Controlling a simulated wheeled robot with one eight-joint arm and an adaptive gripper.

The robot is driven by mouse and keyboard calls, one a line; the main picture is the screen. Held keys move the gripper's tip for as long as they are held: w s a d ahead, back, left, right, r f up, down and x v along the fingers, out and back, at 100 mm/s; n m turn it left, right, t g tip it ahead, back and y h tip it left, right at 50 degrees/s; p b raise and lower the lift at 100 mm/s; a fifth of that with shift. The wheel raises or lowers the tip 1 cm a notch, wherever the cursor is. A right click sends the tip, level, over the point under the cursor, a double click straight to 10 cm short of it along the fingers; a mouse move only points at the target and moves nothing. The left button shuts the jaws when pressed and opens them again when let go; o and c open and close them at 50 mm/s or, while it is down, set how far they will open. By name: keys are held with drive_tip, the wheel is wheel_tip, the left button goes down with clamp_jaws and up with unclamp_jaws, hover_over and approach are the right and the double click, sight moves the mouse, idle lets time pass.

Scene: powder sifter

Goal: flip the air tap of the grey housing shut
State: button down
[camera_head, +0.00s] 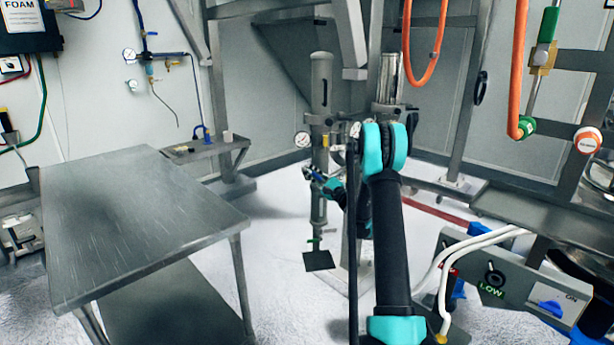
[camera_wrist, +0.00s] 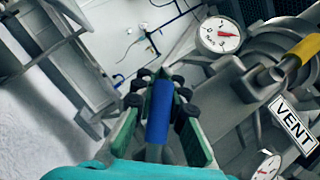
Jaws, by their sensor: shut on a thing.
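The grey housing (camera_head: 321,125) is a tall upright column at mid-picture in the head view, with a gauge on its left side. In the wrist view the air tap's blue handle (camera_wrist: 158,114) lies lengthwise between the two green-lined fingers of my gripper (camera_wrist: 160,92). My gripper is shut on this handle. In the head view my gripper (camera_head: 324,182) is at the front of the column, and a bit of blue shows there. The tap's body and pivot are mostly hidden, so I cannot tell its exact angle.
Beside the handle in the wrist view are a round gauge (camera_wrist: 220,35), a yellow lever (camera_wrist: 303,48) and a VENT label (camera_wrist: 293,124). A steel table (camera_head: 140,215) stands at left. A grey control box (camera_head: 505,275) with white hoses is at right.

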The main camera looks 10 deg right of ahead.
drive_tip(key=shift+d+r+m+t+h, duration=0.15)
drive_tip(key=shift+d+r+m+t, duration=0.15)
drive_tip(key=shift+m+t, duration=0.35)
drive_tip(key=shift+d+r+m+t+h, duration=0.2)
drive_tip(key=shift+m+t, duration=0.3)
drive_tip(key=shift+m, duration=0.4)
drive_tip(key=shift+d+r+m+t+h, duration=0.1)
drive_tip(key=shift+d+r+m+t, duration=0.2)
drive_tip(key=shift+m+t, duration=0.35)
drive_tip(key=shift+d+f, duration=0.1)
drive_tip(key=c, duration=1.5)
unclamp_jaws()
drive_tip(key=v, duration=1.2)
drive_tip(key=shift+w, duration=0.1)
drive_tip(key=shift+c, duration=0.3)
